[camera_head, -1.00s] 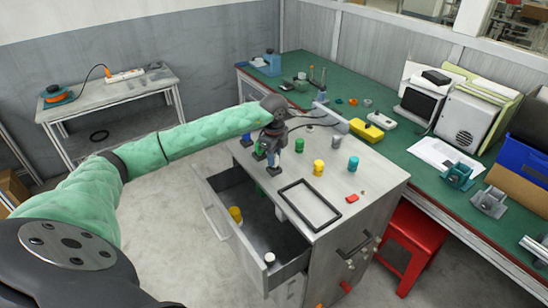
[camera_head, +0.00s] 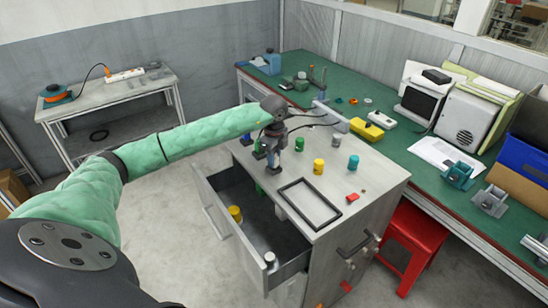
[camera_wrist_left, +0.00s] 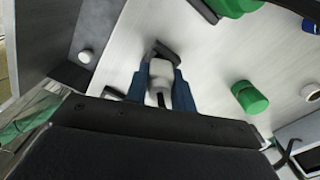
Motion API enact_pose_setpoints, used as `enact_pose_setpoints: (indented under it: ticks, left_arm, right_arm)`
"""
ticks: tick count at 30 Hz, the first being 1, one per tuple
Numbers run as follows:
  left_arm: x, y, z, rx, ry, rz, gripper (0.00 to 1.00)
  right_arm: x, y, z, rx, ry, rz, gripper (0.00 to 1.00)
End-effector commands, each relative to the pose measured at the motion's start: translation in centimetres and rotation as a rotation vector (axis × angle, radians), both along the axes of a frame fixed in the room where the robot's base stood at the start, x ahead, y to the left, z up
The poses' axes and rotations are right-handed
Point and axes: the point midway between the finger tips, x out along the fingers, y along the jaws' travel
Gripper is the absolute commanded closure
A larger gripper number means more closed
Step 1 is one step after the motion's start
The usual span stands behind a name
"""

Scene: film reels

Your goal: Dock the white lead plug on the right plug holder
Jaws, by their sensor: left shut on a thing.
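My left gripper (camera_head: 272,160) is over the left end of the grey cabinet top. In the left wrist view its two blue fingers are shut on the white lead plug (camera_wrist_left: 161,72), with a dark lead part at its near side. A dark bracket (camera_wrist_left: 165,50), which looks like a plug holder, stands just beyond the plug in that view. I cannot tell whether plug and bracket touch. Another dark bracket (camera_wrist_left: 204,10) shows at the top. In the head view the plug is hidden by the gripper. My right gripper is not in view.
A green cylinder (camera_wrist_left: 250,98) stands right of the fingers. Yellow (camera_head: 318,167) and teal (camera_head: 353,163) cylinders and a black frame (camera_head: 310,204) are on the cabinet top.

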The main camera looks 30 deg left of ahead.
Motion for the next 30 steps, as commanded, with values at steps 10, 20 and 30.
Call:
enact_pose_setpoints:
  ticks: [10,20,30]
  left_arm:
    - [0.0,0.0,-0.2,0.0,0.0,0.0,0.66]
    - [0.0,0.0,0.7,0.001,0.0,0.0,0.66]
    - [0.0,0.0,2.9,0.0,0.0,-0.001,0.66]
  right_arm:
    - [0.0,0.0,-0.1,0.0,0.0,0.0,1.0]
    - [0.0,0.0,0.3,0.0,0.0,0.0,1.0]
    - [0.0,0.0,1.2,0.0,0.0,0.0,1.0]
